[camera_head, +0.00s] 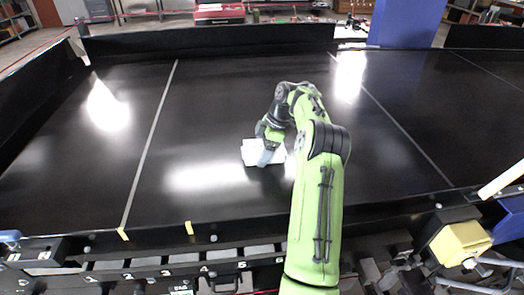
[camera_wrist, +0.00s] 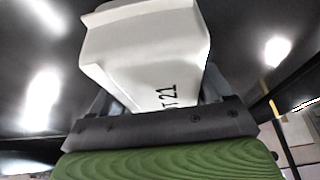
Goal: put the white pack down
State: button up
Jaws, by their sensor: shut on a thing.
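The white pack (camera_head: 250,151) is in my gripper (camera_head: 268,156), over the middle of the black conveyor surface (camera_head: 210,110) in the head view. In the wrist view the white pack (camera_wrist: 145,50) fills the upper middle, with dark marking that reads like "T21" on its side. My gripper (camera_wrist: 155,105) is shut on it; the fingers are mostly hidden behind the pack. I cannot tell whether the pack touches the black surface or hangs just above it.
Black side walls (camera_head: 205,42) bound the surface at the back and left. Pale lines (camera_head: 150,140) cross it. The surface around the pack is clear. A numbered front rail (camera_head: 165,262) and a yellow block (camera_head: 460,243) lie at the near edge. A blue pillar (camera_head: 405,22) stands behind.

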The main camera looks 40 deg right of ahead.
jog(key=shift+w+d+f, duration=0.1)
jog(key=shift+f, duration=0.15)
jog(key=o, duration=1.5)
jog(key=shift+c, duration=0.2)
jog(key=shift+v, duration=3.95)
jog(key=s+a+r+m+h, duration=0.2)
jog(key=a+r, duration=0.4)
jog(key=a, duration=0.7)
jog(key=s+a+r+m+h, duration=0.15)
jog(key=a+r, duration=0.35)
jog(key=a, duration=0.7)
jog(key=s+a+f+m+t, duration=0.1)
jog(key=s+a+m, duration=0.1)
jog(key=s, duration=0.5)
jog(key=s+a+f+m+t, duration=0.1)
jog(key=s+a+f+m, duration=0.1)
jog(key=s, duration=0.5)
jog(key=s+a+f+m+t, duration=0.1)
jog(key=s+a+f+m, duration=0.1)
jog(key=s, duration=0.5)
jog(key=shift+a+f+m, duration=0.25)
jog(key=shift+a+m, duration=0.6)
jog(key=shift+a, duration=0.1)
